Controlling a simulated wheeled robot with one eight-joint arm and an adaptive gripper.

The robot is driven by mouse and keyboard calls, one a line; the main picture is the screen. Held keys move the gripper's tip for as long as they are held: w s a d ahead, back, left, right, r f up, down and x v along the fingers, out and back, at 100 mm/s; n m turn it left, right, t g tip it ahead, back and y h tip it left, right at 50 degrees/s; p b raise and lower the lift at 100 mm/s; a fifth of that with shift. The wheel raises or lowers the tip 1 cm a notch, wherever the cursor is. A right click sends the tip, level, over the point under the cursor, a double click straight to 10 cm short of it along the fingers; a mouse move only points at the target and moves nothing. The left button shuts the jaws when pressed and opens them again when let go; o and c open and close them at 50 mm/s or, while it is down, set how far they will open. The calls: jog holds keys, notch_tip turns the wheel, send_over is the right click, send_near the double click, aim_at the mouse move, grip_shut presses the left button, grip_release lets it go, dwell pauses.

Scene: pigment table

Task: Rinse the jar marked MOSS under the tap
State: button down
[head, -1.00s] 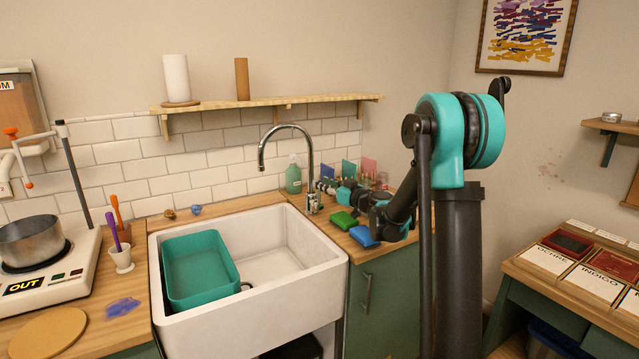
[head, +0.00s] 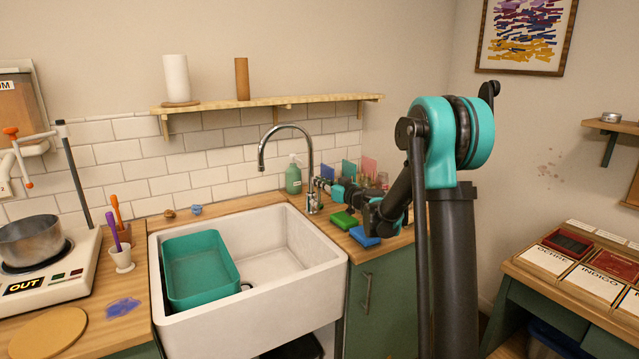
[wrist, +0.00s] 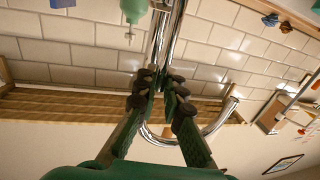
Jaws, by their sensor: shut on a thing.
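The chrome tap (head: 309,160) arches over the white sink (head: 300,260), and its tall spout also shows upside down in the wrist view (wrist: 179,30). My gripper (head: 321,184) is at the lower part of the tap, on its right side. In the wrist view my gripper's fingertips (wrist: 160,88) are close together in front of the chrome, shut on a part of the tap; the fingers hide exactly which part. No water shows under the spout. I cannot make out a jar marked MOSS in either view.
A teal tub (head: 203,268) sits in the sink's left half; the right half is clear. A green soap bottle (head: 293,177) stands behind the tap. Green (head: 344,220) and blue (head: 364,236) sponges lie right of the sink, below my arm.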

jog(key=shift+s+a+n, duration=0.35)
jog(key=shift+a+n, duration=0.25)
jog(key=shift+n, duration=0.2)
jog(key=c, duration=1.6)
grip_release()
jog(key=shift+d, duration=0.1)
jog(key=v, duration=1.2)
jog(key=shift+r, duration=0.1)
